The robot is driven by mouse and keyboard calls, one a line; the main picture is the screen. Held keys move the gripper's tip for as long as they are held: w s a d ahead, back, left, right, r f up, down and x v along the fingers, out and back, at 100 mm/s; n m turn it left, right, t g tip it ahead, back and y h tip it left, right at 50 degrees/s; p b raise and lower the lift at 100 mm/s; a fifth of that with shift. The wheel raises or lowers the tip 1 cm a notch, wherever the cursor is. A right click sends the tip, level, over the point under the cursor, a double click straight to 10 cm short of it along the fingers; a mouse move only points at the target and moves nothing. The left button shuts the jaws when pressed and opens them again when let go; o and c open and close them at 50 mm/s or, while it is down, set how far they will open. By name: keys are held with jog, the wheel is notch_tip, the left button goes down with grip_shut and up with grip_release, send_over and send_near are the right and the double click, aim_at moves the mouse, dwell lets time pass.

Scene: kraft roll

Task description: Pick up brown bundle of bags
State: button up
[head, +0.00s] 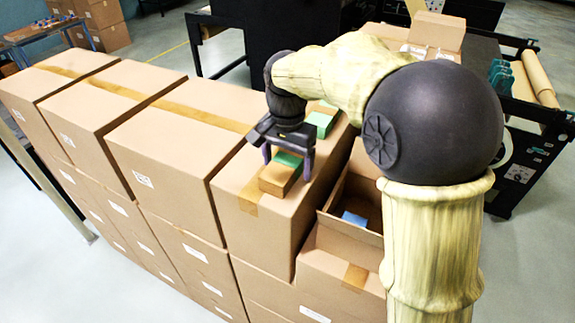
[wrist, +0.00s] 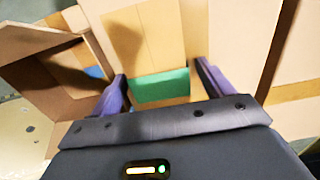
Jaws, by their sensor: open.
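The brown bundle of bags (head: 277,180) lies on top of a closed carton near the middle of the head view. A green band (head: 289,160) crosses it. In the wrist view the green band (wrist: 160,88) shows between the fingers, with brown bundle around it. My gripper (head: 287,160) is open above the bundle, with one finger on either side of it. The fingers also straddle it in the wrist view (wrist: 160,75). I cannot tell whether they touch it. The gripper body hides part of the bundle.
Another green-topped item (head: 322,122) lies behind on the same carton top. An open carton (head: 368,205) with a blue item (head: 354,219) inside stands to the right. A row of taped cartons (head: 165,140) extends left. A dark machine with rollers (head: 530,110) stands at the right.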

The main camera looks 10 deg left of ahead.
aim_at(287, 160)
jog(key=c, duration=1.1)
jog(key=shift+c, duration=0.2)
notch_tip(287, 160, up, 10)
jog(key=shift+r+b, duration=0.1)
jog(key=shift+b, duration=0.8)
